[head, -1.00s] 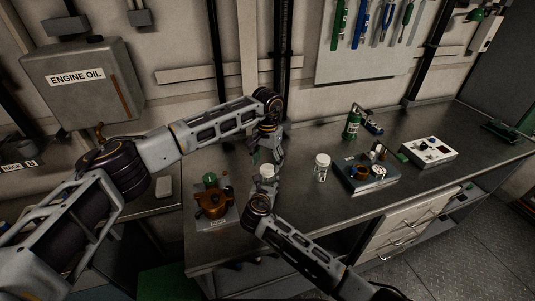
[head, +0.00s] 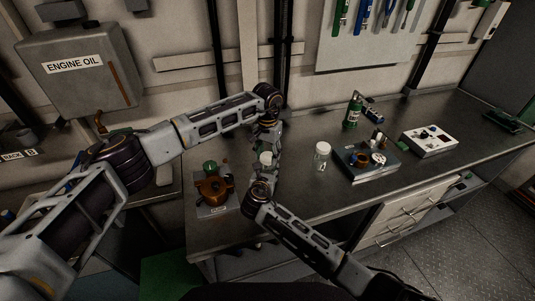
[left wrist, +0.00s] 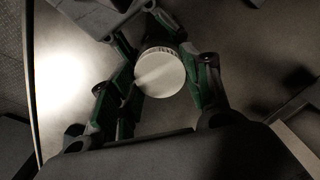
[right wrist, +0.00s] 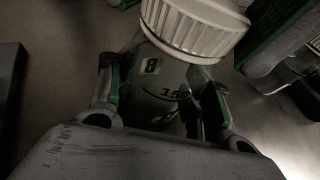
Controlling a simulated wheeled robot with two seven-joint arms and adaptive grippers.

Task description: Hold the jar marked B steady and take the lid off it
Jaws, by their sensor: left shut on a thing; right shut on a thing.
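In the head view the jar (head: 266,158) is small and partly hidden by my grippers.
A brown-orange device (head: 214,190) sits close on the left.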

